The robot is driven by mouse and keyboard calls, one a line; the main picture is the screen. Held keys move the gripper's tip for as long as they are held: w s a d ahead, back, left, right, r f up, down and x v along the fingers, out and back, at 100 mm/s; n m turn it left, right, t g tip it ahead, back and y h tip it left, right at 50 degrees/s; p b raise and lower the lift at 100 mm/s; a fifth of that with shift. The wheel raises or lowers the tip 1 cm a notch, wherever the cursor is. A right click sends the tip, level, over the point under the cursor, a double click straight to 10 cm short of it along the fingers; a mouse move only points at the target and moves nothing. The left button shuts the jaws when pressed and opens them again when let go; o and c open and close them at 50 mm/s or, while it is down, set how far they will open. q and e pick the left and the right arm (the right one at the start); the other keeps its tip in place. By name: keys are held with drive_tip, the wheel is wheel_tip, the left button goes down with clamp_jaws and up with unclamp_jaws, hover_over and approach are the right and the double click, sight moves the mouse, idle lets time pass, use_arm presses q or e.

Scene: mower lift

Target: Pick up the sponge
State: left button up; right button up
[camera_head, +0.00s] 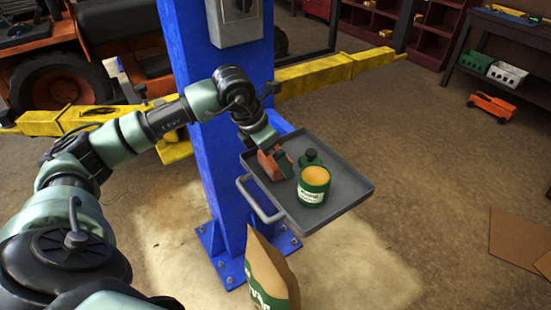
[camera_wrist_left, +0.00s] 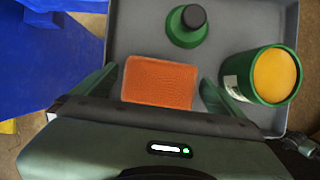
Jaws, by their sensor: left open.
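The orange sponge (camera_wrist_left: 160,84) lies on the grey tray (camera_head: 350,187) beside the blue post. My left gripper (camera_wrist_left: 157,88) is over the tray with its two green fingers apart, one on each side of the sponge. I cannot tell whether the fingers touch it. In the head view the sponge (camera_head: 268,166) shows at the tray's left side, partly hidden by my left gripper (camera_head: 278,161). My right gripper is in neither view.
A green can with a yellow top (camera_head: 314,185) and a green bottle with a black cap (camera_wrist_left: 188,27) stand close by on the tray. The blue post (camera_head: 213,90) and yellow lift arm (camera_head: 320,75) are behind. A paper bag (camera_head: 268,272) stands below the tray.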

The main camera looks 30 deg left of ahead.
use_arm(q)
drive_tip(key=shift+w+f, duration=0.1)
drive_tip(key=shift+f, duration=0.2)
drive_tip(key=c, duration=1.3)
drive_tip(key=shift+r, duration=0.15)
wheel_tip(320, 180, up, 20)
drive_tip(key=shift+f+b, duration=0.1)
drive_tip(key=shift+b, duration=0.3)
